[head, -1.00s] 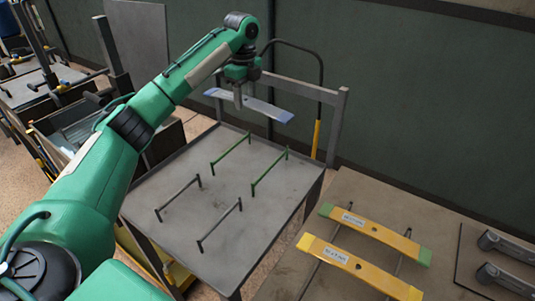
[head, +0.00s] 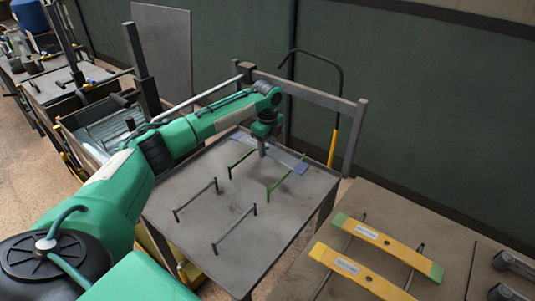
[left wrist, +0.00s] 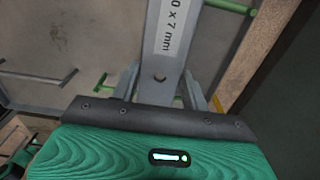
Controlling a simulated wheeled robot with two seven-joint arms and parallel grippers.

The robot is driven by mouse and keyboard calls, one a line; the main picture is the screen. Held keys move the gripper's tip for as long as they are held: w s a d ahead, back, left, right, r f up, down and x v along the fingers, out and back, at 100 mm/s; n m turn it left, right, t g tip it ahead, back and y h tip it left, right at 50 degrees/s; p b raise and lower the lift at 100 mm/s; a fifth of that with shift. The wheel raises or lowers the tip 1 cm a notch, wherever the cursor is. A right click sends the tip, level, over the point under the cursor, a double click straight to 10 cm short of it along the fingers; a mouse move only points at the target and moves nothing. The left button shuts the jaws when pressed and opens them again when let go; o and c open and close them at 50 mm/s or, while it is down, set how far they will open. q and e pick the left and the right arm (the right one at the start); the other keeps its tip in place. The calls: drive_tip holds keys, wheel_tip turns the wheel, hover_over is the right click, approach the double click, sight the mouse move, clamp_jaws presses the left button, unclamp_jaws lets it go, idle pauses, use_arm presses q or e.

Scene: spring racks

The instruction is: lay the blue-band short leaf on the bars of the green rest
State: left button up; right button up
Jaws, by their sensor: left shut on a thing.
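The blue-band short leaf (head: 285,156) is a grey flat strip with pale blue ends, over the back of the grey table. My left gripper (head: 262,152) is shut on its middle from above. In the left wrist view the leaf (left wrist: 170,45) runs up between the fingers (left wrist: 160,88), with a hole and a printed label. The green rest has two thin bars, a left one (head: 242,164) and a right one (head: 285,181). The leaf lies across their far ends in the picture, low over them; I cannot tell whether it touches. My right gripper is out of view.
A grey rest with two dark bars (head: 196,199) stands nearer on the same table (head: 185,232). A rail (head: 310,88) stands behind the table.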

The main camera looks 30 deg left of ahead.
sight(268, 148)
use_arm(q)
drive_tip(key=shift+f, duration=0.35)
wheel_tip(268, 148, down, 3)
drive_tip(key=shift+f+p, duration=0.1)
drive_tip(key=shift+p, duration=0.25)
drive_tip(key=shift+f, duration=0.4)
drive_tip(key=o, duration=1.4)
drive_tip(key=shift+s+f, duration=0.1)
